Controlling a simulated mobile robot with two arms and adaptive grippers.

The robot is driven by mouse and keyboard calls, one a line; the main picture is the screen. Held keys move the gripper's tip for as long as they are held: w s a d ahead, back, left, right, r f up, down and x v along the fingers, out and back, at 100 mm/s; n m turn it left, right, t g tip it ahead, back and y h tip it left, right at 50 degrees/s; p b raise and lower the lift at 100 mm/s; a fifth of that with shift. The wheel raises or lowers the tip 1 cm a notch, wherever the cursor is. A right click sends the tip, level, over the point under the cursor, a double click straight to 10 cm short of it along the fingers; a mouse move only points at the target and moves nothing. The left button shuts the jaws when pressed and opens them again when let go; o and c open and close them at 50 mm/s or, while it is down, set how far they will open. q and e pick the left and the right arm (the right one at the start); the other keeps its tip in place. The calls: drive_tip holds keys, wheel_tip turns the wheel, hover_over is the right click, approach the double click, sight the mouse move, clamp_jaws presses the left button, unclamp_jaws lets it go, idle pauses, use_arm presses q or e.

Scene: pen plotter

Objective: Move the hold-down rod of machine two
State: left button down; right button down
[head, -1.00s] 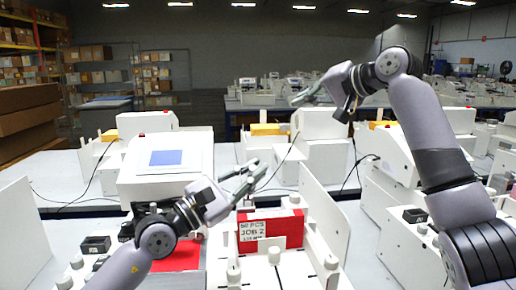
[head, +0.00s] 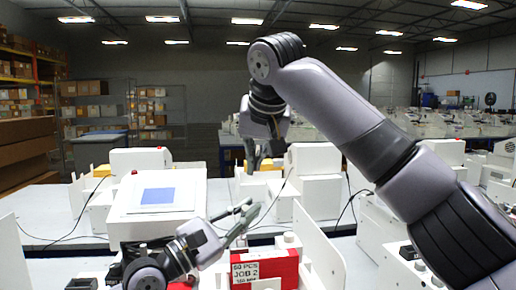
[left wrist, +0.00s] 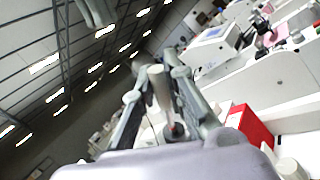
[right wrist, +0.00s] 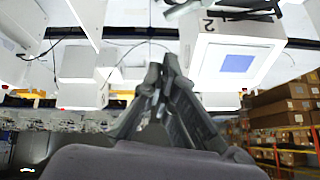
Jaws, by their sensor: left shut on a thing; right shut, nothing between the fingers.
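My left gripper (head: 252,208) is at the lower middle of the head view, in front of the white machine with the blue screen (head: 158,196) and above the red block (head: 265,268) with a "JOB 2" label. In the left wrist view its fingers are shut on a pale rod (left wrist: 159,88), which I take for the hold-down rod. Where the rod's ends are is hard to tell. My right gripper (head: 253,170) points down farther back; its fingers also show in the right wrist view (right wrist: 154,75), shut and empty. A white box marked "2" (right wrist: 211,58) is there too.
A white upright panel (head: 318,238) stands right of the red block. White machines with cables (head: 316,170) stand on the table behind. My right arm crosses the right side of the head view. Shelves with boxes (head: 155,110) are far back.

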drive_tip(key=shift+s+a+f, duration=0.1)
drive_tip(key=shift+a+f, duration=0.05)
drive_tip(key=shift+f, duration=0.8)
drive_tip(key=shift+s+a+f, duration=0.1)
drive_tip(key=shift+f, duration=0.9)
drive_tip(key=shift+s+a+f, duration=0.1)
drive_tip(key=shift+a+f, duration=0.05)
drive_tip(key=shift+f, duration=0.8)
use_arm(q)
drive_tip(key=shift+a+r, duration=0.1)
drive_tip(key=shift+a, duration=0.05)
drive_tip(key=shift+s+r, duration=0.15)
use_arm(e)
drive_tip(key=shift+s+d+f+t, duration=0.1)
drive_tip(key=shift+s+f+t, duration=0.2)
drive_tip(key=shift+s+f, duration=0.5)
use_arm(q)
drive_tip(key=c, duration=1.6)
unclamp_jaws()
drive_tip(key=shift+s, duration=0.1)
use_arm(e)
drive_tip(key=shift+s+r, duration=0.1)
drive_tip(key=shift+r, duration=0.05)
